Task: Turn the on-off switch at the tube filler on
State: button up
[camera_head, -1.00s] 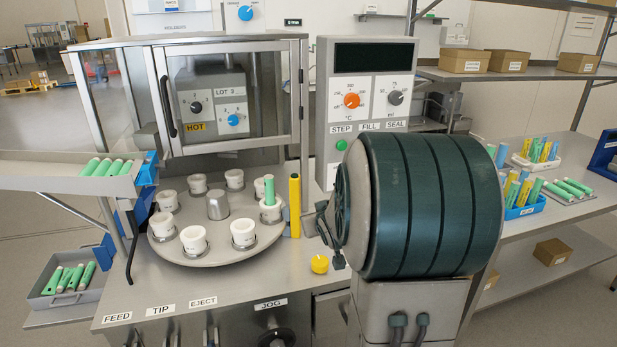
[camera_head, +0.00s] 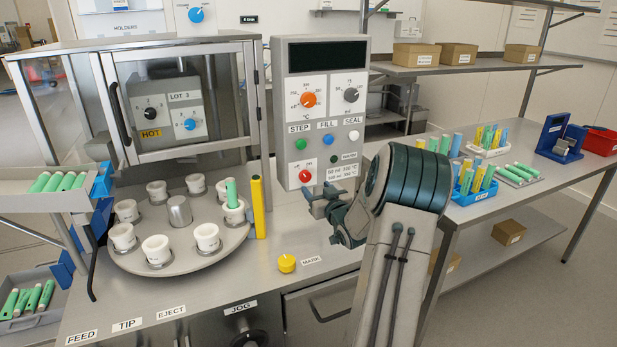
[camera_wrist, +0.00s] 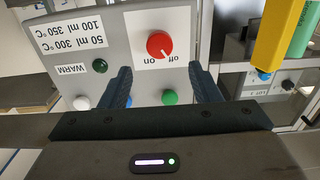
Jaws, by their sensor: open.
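The on-off switch is a red round knob (camera_head: 305,176) low on the front of the grey control panel (camera_head: 280,110). In the wrist view, which is upside down, the knob (camera_wrist: 160,45) has "off" and "on" printed beside it. Its white mark appears to point towards "off". My gripper (camera_head: 325,203) is just in front of the panel's lower part, right of and below the knob. In the wrist view my gripper (camera_wrist: 162,85) is open and empty, its dark fingers apart. The knob lies beyond the gap between the fingertips, with no contact visible.
Green (camera_head: 299,144), blue (camera_head: 328,139) and white (camera_head: 354,135) buttons sit above the switch. A dark WARM lamp (camera_wrist: 100,66) is beside it. A yellow knob (camera_head: 286,263) is on the bench. A yellow upright bar (camera_head: 257,207) stands near the turntable (camera_head: 180,256).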

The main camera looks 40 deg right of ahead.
aim_at(306, 177)
jog(key=p+x, duration=0.1)
jog(key=x, duration=0.6)
jog(key=shift+w, duration=0.3)
jog(key=c, duration=1)
